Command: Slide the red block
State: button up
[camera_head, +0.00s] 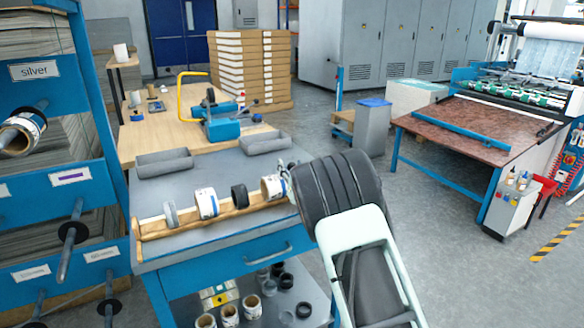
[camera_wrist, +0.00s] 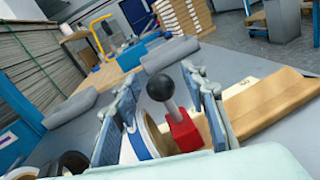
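The red block (camera_wrist: 184,131) shows in the wrist view, with a grey stem and a black ball knob (camera_wrist: 160,87) leaning up from it. It sits at a wooden rail (camera_wrist: 262,103), beside a white-and-blue roll (camera_wrist: 143,136). My gripper (camera_wrist: 162,78) is open, one finger on each side of the block and roll. The right finger is close to the block; I cannot tell whether it touches. In the head view my gripper (camera_head: 288,174) is at the right end of the rail (camera_head: 212,217), partly behind my arm, and the red block cannot be made out.
Several rolls, including a white one (camera_head: 206,203) and a black one (camera_head: 240,196), sit along the rail to the left. Two grey trays (camera_head: 165,163) (camera_head: 265,142) lie behind it on the blue-framed bench (camera_head: 205,238). A blue rack (camera_head: 92,180) stands at left.

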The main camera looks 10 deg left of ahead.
jog(key=shift+c, duration=0.7)
grip_shut()
jog(key=w+d+b, duration=0.2)
jog(key=d, duration=0.2)
jog(key=w+d+b, duration=0.2)
jog(key=w+d, duration=0.1)
jog(key=d, duration=0.1)
jog(key=w+d+b, duration=0.2)
jog(key=w+d, duration=0.1)
jog(key=d, duration=0.1)
jog(key=shift+w+d+b, duration=0.1)
jog(key=shift+d+b, duration=0.1)
jog(key=shift+b, duration=0.15)
jog(key=shift+w+d, duration=0.4)
jog(key=shift+d, duration=0.15)
jog(key=shift+o, duration=0.7)
grip_release()
jog(key=shift+s, duration=0.15)
